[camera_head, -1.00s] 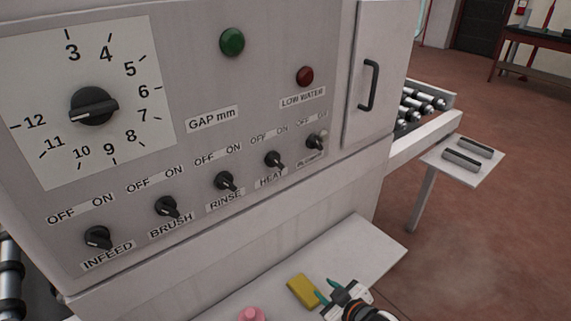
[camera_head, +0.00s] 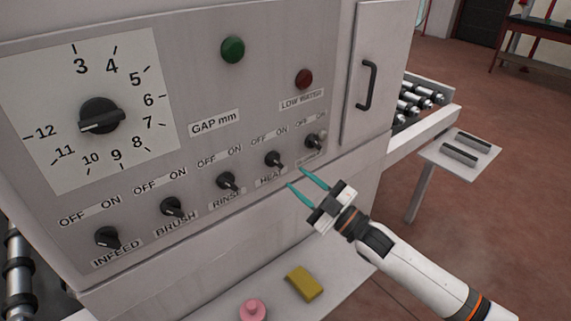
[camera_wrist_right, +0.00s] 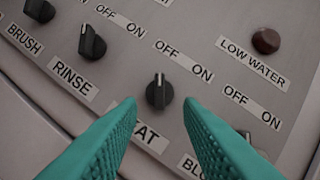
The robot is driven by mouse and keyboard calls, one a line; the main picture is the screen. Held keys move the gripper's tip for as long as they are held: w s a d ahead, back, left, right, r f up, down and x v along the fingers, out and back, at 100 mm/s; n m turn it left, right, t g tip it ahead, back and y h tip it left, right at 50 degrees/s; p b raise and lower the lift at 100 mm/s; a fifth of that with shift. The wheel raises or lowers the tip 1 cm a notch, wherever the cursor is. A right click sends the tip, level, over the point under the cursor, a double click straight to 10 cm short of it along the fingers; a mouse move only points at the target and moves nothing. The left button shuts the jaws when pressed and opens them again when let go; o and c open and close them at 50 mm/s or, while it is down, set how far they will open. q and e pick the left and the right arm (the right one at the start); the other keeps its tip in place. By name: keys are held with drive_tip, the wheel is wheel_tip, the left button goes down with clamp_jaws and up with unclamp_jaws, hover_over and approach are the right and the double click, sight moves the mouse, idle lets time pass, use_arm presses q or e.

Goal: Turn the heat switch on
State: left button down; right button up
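The heat switch (camera_head: 273,158) is a small black knob on the grey panel, between the rinse knob and the rightmost knob. In the right wrist view the heat switch (camera_wrist_right: 159,93) has its white mark pointing up, toward its OFF label. My right gripper (camera_head: 296,178) is open and empty, just below and right of the heat switch in the head view. In the right wrist view its teal fingers reach toward the knob, one on each side, with the knob showing beyond and between the tips. Contact cannot be told. My left gripper is not in view.
The rinse knob (camera_head: 227,181) and the blower-side knob (camera_head: 314,141) sit close on either side. A red low water lamp (camera_head: 304,79) is above. A shelf below holds a yellow block (camera_head: 304,284) and a pink object (camera_head: 252,311). A door handle (camera_head: 367,86) protrudes at right.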

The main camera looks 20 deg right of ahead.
sight(280, 165)
drive_tip(key=p+x, duration=0.1)
drive_tip(key=x, duration=0.4)
drive_tip(key=shift+a, duration=0.1)
clamp_jaws()
